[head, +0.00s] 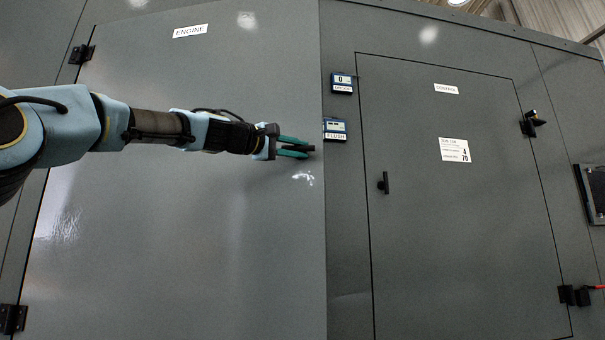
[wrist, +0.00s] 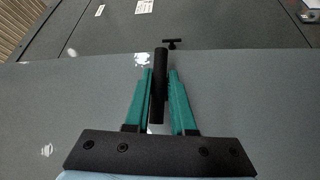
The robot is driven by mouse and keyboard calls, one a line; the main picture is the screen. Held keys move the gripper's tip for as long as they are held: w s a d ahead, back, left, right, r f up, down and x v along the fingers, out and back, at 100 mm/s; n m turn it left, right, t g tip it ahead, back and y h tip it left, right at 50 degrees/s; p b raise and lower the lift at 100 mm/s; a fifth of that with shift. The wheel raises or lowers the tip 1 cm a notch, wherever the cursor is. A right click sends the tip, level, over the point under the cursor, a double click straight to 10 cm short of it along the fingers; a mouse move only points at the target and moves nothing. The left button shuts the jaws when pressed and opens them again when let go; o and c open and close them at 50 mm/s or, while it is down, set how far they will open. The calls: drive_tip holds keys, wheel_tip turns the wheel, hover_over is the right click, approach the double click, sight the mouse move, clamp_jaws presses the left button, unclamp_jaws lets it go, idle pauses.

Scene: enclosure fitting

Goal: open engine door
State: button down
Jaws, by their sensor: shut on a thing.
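The engine door (head: 200,200) is the large grey panel at the left of the head view, with an "ENGINE" label (head: 190,31) and black hinges on its left side. Its right edge stands out from the enclosure front and covers part of it, so the door looks ajar. My gripper (head: 300,148) reaches in from the left near that edge. In the wrist view its green fingers (wrist: 160,95) are shut on a black bar handle (wrist: 159,80), which lies between them. The door face (wrist: 70,100) fills the lower part of that view. The gap behind the door is hidden.
To the right is a closed control door (head: 460,230) with a small black handle (head: 385,183). A dark screen (head: 594,190) is at the far right.

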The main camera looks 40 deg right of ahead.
drive_tip(key=s+a+b, duration=0.5)
drive_tip(key=a+b, duration=0.3)
drive_tip(key=a, duration=0.1)
drive_tip(key=shift+s+a+r, duration=0.2)
drive_tip(key=shift+s+a, duration=0.05)
drive_tip(key=c, duration=1)
unclamp_jaws()
drive_tip(key=shift+o, duration=1)
drive_tip(key=shift+s+f, duration=0.1)
drive_tip(key=shift+s, duration=0.05)
drive_tip(key=shift+f+b, duration=0.1)
drive_tip(key=shift+b, duration=0.2)
